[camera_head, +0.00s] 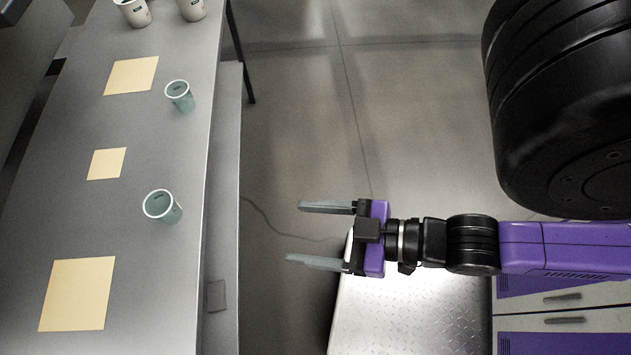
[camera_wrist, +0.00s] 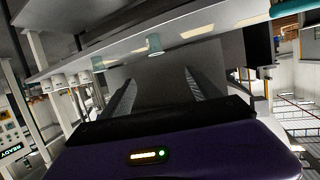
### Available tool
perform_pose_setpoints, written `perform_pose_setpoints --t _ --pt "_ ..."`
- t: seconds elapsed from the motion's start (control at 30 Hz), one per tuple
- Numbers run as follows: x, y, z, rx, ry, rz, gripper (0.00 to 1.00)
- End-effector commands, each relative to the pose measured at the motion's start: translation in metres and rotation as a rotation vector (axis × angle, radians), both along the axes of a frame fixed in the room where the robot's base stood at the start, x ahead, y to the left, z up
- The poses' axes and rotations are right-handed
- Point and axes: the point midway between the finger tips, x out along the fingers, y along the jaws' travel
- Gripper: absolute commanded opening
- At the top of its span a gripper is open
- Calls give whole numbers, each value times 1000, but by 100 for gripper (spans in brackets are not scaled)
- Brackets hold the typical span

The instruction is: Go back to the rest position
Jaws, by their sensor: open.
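My gripper (camera_head: 308,234) is open and empty. In the head view it hangs over the floor and the edge of a metal plate, to the right of the table and apart from it. Its two grey fingers point left towards the table. In the wrist view, the fingers (camera_wrist: 160,90) stand wide apart with nothing between them. My purple and black arm reaches in from the right of the head view.
A grey table (camera_head: 150,235) runs down the left. It bears a near teal cup (camera_head: 168,212), a farther one (camera_head: 180,98), white cups (camera_head: 135,14) at the back, and yellow squares (camera_head: 78,294). A tread-patterned metal plate (camera_head: 410,315) lies below my arm.

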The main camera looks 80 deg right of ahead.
Motion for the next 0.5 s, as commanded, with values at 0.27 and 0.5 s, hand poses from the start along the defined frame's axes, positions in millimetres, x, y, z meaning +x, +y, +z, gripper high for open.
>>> perform_pose_setpoints --t 0.27,0.5 --pt "-11 -10 21 -19 -38 -21 71" --pt "-11 -9 21 -18 -37 -20 71"
